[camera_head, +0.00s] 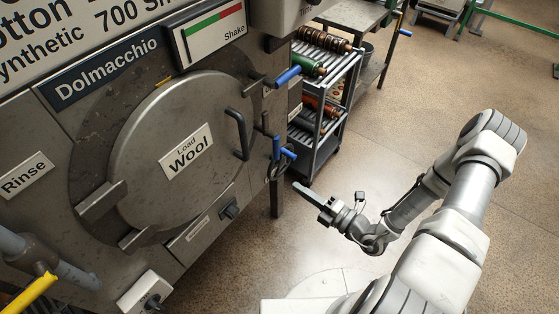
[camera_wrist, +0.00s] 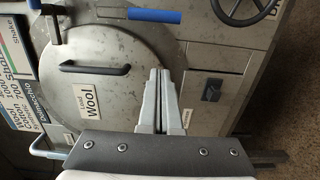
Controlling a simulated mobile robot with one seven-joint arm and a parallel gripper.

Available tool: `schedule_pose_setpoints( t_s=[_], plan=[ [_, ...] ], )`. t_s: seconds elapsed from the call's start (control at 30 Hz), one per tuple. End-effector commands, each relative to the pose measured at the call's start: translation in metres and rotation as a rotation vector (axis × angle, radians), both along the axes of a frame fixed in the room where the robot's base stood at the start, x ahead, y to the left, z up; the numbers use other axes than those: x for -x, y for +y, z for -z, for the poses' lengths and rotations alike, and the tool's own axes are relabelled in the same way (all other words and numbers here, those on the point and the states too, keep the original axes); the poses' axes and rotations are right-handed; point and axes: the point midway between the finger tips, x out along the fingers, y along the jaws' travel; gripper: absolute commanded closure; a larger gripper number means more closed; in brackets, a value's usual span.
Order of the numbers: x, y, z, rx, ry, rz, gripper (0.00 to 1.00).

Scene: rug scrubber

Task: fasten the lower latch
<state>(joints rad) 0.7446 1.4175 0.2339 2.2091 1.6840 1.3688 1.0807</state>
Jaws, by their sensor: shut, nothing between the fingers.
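The round grey door (camera_head: 150,150) labelled "Load Wool" sits against the machine front; it also shows in the wrist view (camera_wrist: 115,45). A black bar handle (camera_head: 237,134) is on its right side. The upper latch (camera_head: 287,76) has a blue grip sticking out to the right. The lower latch (camera_head: 276,150), also blue-gripped, is at the door's lower right edge; its blue grip lies across the top of the wrist view (camera_wrist: 157,15). Whether it is engaged is unclear. My gripper (camera_head: 298,187) is shut and empty, below and right of the lower latch, apart from it. Its fingertips (camera_wrist: 159,72) show together.
A shelf cart (camera_head: 325,125) with rollers stands right of the machine. A dark knob (camera_head: 230,209) sits below the door. A yellow-ended pipe (camera_head: 35,290) is at lower left. The floor (camera_head: 430,90) to the right is largely open.

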Motion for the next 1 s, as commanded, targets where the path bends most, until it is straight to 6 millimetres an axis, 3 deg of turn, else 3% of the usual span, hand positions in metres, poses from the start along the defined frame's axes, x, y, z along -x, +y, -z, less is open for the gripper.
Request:
schedule_pose_setpoints(
  t_s=[0.33, 0.77, 1.0],
  plan=[
    [-0.009, 0.011, 0.0, 0.0, -0.004, -0.004, 1.0],
    [-0.066, 0.079, 0.0, 0.002, -0.004, -0.006, 1.0],
    [-0.095, 0.062, 0.0, 0.003, -0.004, -0.002, 1.0]
  ],
)
